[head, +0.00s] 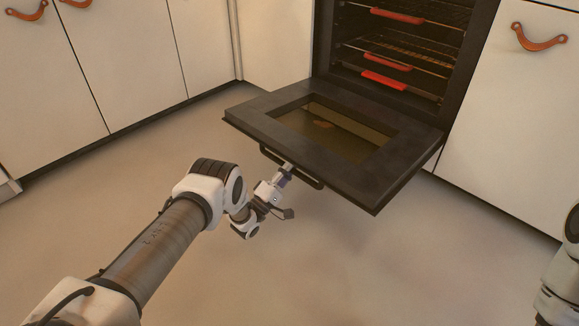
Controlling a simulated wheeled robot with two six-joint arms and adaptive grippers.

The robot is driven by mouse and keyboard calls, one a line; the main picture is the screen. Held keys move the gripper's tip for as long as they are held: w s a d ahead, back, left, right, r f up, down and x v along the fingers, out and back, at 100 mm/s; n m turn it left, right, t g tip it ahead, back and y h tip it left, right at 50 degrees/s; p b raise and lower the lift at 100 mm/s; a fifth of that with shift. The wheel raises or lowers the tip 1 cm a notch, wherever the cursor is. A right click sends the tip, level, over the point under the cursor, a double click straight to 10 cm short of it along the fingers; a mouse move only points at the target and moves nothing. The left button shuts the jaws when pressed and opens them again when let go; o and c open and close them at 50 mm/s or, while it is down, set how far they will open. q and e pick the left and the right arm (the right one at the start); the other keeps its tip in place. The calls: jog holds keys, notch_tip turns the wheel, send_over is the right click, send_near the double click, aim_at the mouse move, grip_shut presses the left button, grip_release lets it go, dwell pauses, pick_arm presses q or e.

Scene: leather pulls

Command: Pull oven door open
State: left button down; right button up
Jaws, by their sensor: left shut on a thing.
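The oven door (275,124) is black with a glass window. It is swung down and stands wide open, close to level, in front of the oven (425,75). Its dark bar handle (308,181) is at the door's outer edge, low in the view. My left gripper (286,168) is at the handle and shut on it; the fingertips are small and partly hidden at the door's edge. My right gripper is not in view; only part of that arm shows at the right edge.
Inside the oven are wire racks with red front strips (388,81). White cabinets with leather pulls (539,38) stand on both sides, with more cabinets (130,45) at the left. The floor (400,265) around the door is clear.

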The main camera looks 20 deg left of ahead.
pick_arm(q)
jog(key=c, duration=1.1)
grip_release()
jog(key=shift+r, duration=0.1)
jog(key=v, duration=0.7)
jog(key=shift+s, duration=0.2)
jog(key=shift+a, duration=0.1)
